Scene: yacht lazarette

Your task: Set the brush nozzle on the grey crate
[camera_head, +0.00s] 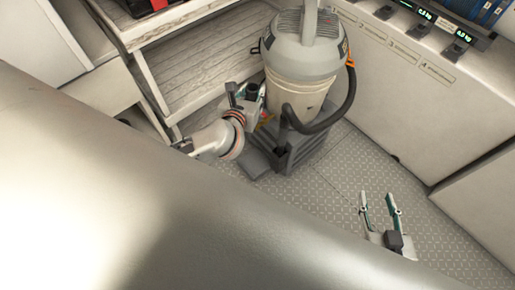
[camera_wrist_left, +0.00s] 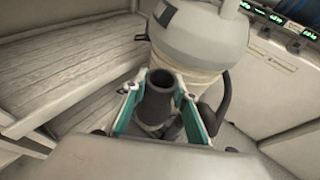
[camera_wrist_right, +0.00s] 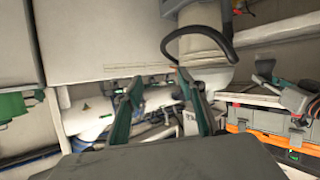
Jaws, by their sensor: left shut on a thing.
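The brush nozzle (camera_wrist_left: 158,98) is a dark grey, hollow, tube-like piece, upright with its open mouth up. My left gripper (camera_wrist_left: 172,84) is shut on it, a finger on each side. In the head view, the left gripper (camera_head: 245,92) holds the nozzle (camera_head: 253,89) just left of the vacuum, in front of the wooden shelf. A dark grey crate-like base (camera_head: 301,153) is under the vacuum; I cannot tell surely that this is the grey crate. My right gripper (camera_head: 377,197) is open and empty above the floor at right; its fingers (camera_wrist_right: 158,82) also show apart in its wrist view.
The grey and cream vacuum (camera_head: 302,80) with a black hose (camera_head: 340,105) stands close beside my left gripper. A slatted shelf (camera_head: 205,70) is behind it at left. A white cabinet (camera_head: 410,75) lines the right. The patterned floor (camera_head: 345,180) in between is clear.

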